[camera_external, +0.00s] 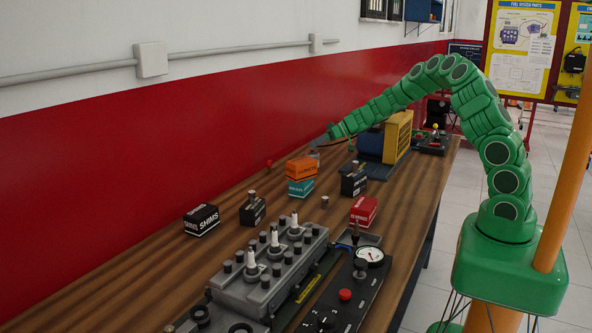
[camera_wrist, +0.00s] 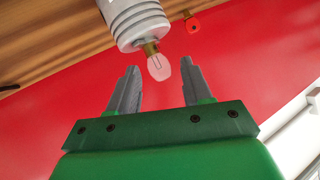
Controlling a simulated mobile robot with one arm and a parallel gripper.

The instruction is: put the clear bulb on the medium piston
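The clear bulb (camera_wrist: 158,66) has a brass base and shows in the wrist view, which is upside down. Its base meets the top of a light grey ringed piston (camera_wrist: 138,22), and it appears to stand upright on it. My gripper (camera_wrist: 157,82) is open, with its two grey fingers on either side of the bulb and visible gaps to both. In the external view my gripper (camera_external: 324,137) is at the far part of the bench, just above the piston (camera_external: 314,155); the bulb is too small to make out there. I cannot tell the piston's size class.
A red bulb-like piece (camera_wrist: 193,24) stands beside the piston. An orange box (camera_external: 302,167) on a teal box (camera_external: 300,187) stands nearer, with a black box (camera_external: 353,181) to the right. A blue and yellow machine (camera_external: 396,137) stands close right of my gripper. A small grey cylinder (camera_external: 325,202) stands nearer.

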